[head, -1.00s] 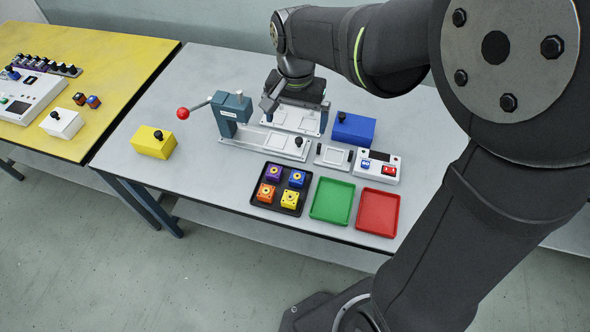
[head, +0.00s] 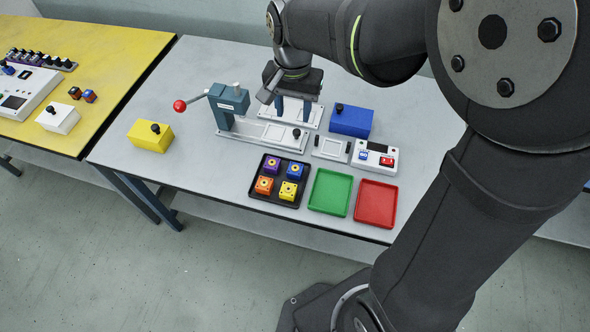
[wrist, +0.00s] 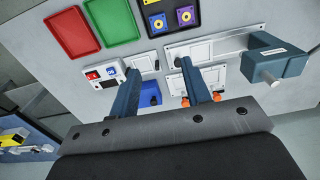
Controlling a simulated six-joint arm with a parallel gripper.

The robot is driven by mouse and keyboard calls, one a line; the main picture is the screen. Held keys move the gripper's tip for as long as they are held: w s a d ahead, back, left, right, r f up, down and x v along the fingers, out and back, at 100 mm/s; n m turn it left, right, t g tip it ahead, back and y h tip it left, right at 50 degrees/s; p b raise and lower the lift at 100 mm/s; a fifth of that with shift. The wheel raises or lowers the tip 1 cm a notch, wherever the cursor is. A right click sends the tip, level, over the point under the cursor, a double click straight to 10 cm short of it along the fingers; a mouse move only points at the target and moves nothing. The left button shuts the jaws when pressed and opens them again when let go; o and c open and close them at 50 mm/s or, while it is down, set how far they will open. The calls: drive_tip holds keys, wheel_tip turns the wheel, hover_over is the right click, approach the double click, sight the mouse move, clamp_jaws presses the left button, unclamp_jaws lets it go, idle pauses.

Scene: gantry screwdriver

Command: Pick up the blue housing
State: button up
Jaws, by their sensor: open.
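The blue housing (head: 295,174) is a small block with a round centre, in the back right corner of a black tray (head: 252,192). Beside it are a purple housing (head: 269,168), an orange housing (head: 264,185) and a yellow housing (head: 288,191). My gripper (head: 293,117) is open and empty, fingers pointing down over the white fixture plates, behind the tray and apart from it. In the wrist view my gripper's fingers (wrist: 160,70) are spread, and the blue housing (wrist: 157,23) shows near the top edge, left of the purple one.
A teal lever press (head: 228,105) with a red ball stands left of my gripper. A large blue box (head: 351,121) and a white switch box (head: 374,155) are to its right. Green (head: 330,192) and red (head: 375,203) trays lie right of the black tray. A yellow box (head: 150,137) stands left.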

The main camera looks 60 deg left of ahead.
drive_tip(key=shift+f, duration=0.15)
hover_over(295, 168)
wheel_tip(295, 168, down, 18)
drive_tip(key=shift+w+r, duration=0.1)
drive_tip(key=shift+r, duration=0.05)
drive_tip(key=shift+f, duration=3.1)
drive_tip(key=c, duration=0.7)
